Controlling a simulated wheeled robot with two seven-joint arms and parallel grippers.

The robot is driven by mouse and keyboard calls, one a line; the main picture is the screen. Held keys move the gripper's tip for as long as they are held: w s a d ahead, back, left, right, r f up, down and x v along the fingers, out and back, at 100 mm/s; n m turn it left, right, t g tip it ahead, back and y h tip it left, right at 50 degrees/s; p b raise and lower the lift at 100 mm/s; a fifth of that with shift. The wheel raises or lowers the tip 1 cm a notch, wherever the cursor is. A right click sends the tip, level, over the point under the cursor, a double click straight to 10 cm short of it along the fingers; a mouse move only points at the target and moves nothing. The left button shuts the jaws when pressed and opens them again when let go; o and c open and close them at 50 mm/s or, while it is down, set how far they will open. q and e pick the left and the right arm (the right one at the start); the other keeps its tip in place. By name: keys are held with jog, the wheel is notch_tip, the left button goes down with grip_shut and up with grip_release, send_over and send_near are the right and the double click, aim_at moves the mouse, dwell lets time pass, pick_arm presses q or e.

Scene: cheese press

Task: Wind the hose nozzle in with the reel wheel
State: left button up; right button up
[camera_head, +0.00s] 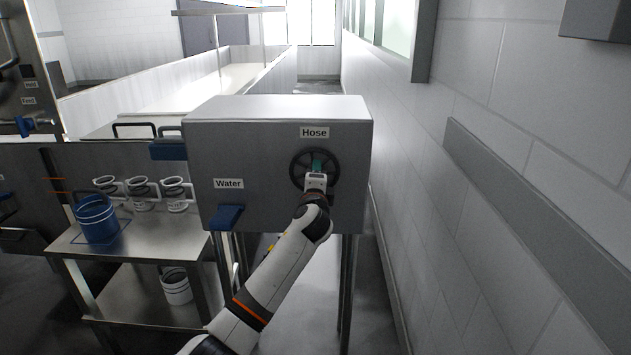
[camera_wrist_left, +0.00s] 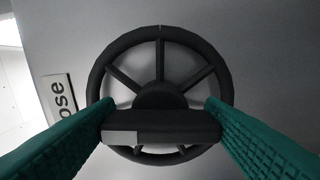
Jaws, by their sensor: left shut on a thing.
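The reel wheel (camera_head: 296,160) is a black spoked wheel on the front of the grey cabinet, under the "Hose" label (camera_head: 314,132). My left gripper (camera_head: 317,166) is at the wheel, in front of its hub. In the left wrist view the wheel (camera_wrist_left: 160,42) fills the middle, and the green fingers of my left gripper (camera_wrist_left: 160,118) stand on either side of a black crossbar-like grip (camera_wrist_left: 175,125) on it, shut on it. I cannot make out the hose nozzle with certainty; my arm covers part of the area below the cabinet. My right gripper is not in view.
The grey cabinet (camera_head: 240,135) also has a "Water" label (camera_head: 228,184) and a blue lever (camera_head: 225,217). A metal cart (camera_head: 150,240) at left holds a blue bucket (camera_head: 96,222) and several white containers. A tiled wall (camera_head: 500,200) runs close on the right.

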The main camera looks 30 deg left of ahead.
pick_arm(q)
jog(key=shift+f, duration=0.1)
jog(key=o, duration=1)
jog(key=shift+s, duration=0.1)
jog(key=v, duration=1.2)
